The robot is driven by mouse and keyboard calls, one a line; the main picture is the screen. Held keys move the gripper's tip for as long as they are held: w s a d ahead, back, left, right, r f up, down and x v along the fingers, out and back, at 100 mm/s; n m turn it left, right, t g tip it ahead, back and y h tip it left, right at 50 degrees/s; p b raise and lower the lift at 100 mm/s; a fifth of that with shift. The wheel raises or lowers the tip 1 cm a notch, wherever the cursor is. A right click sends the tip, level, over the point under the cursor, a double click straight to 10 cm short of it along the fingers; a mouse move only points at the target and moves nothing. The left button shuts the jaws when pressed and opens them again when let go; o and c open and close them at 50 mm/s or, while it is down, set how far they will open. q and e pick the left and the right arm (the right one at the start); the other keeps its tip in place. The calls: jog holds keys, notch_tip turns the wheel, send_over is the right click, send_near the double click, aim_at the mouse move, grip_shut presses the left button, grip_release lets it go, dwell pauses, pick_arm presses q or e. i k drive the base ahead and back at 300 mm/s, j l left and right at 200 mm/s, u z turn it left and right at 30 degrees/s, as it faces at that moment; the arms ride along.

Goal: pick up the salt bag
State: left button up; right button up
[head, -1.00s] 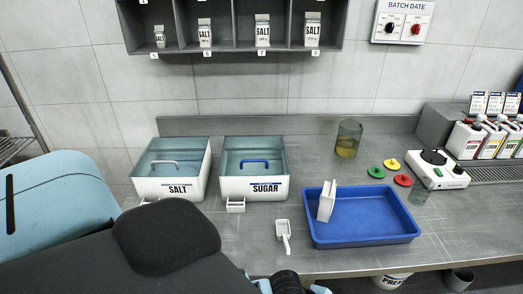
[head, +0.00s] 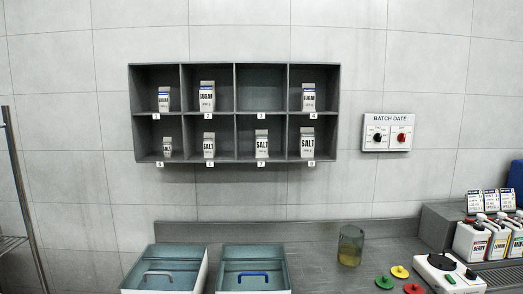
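Several white salt bags with dark tops of print stand upright in the lower row of the grey wall shelf (head: 234,111). The smallest salt bag (head: 167,147) is in compartment 5. A larger salt bag (head: 209,145) is in compartment 6. Bigger salt bags stand in compartment 7 (head: 261,144) and compartment 8 (head: 307,143). Neither of my grippers is in the head view now, so their state is hidden.
Sugar bags stand in compartments 1 (head: 164,99), 2 (head: 207,97) and 4 (head: 308,98); compartment 3 is empty. A batch date panel (head: 388,133) hangs right.

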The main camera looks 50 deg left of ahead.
aim_at(262, 139)
jog(key=i+l, duration=0.3)
jog(key=u, duration=1.6)
